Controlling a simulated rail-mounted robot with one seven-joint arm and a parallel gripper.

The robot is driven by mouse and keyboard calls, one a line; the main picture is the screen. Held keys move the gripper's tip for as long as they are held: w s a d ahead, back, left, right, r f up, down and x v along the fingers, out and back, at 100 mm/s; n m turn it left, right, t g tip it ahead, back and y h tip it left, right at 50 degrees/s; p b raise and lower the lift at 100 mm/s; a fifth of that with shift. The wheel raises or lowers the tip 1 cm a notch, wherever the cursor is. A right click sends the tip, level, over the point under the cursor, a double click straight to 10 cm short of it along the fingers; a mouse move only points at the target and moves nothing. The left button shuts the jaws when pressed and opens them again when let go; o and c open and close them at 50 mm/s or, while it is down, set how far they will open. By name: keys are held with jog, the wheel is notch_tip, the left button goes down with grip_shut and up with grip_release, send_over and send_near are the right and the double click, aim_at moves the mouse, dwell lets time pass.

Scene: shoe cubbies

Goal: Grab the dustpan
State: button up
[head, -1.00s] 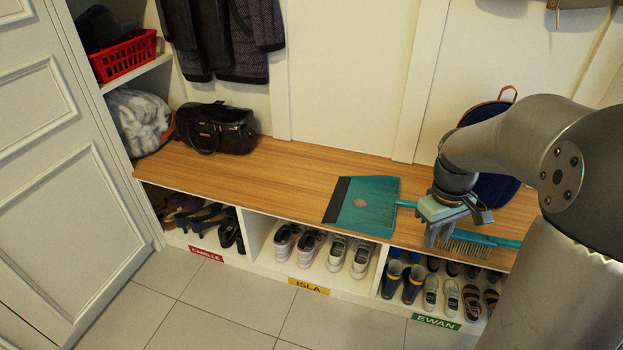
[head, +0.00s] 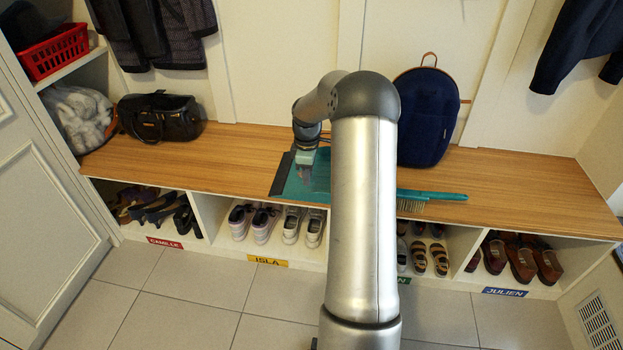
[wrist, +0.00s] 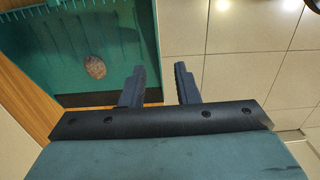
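The teal dustpan (head: 292,186) lies on the wooden bench above the Isla cubby, its dark lip (head: 281,174) toward the left. My arm hides its right part and handle. My gripper (head: 304,172) is over the pan in the head view. In the wrist view the gripper's two dark fingers (wrist: 160,85) are apart with nothing held between them. The dustpan (wrist: 60,55) shows there at the upper left, beside the fingers, with a brownish round patch (wrist: 95,67) on it. I cannot tell the gripper's exact height above the pan.
A teal brush (head: 432,195) lies to the right on the bench (head: 520,185). A navy backpack (head: 426,115) stands behind it, and a black bag (head: 160,117) sits at the left. Shoes fill the cubbies below. The bench's right end is clear.

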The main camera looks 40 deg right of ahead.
aim_at(308, 194)
notch_tip(308, 194, down, 9)
jog(key=b, duration=0.3)
jog(key=shift+w+d, duration=0.1)
jog(key=shift+r, duration=0.1)
grip_shut()
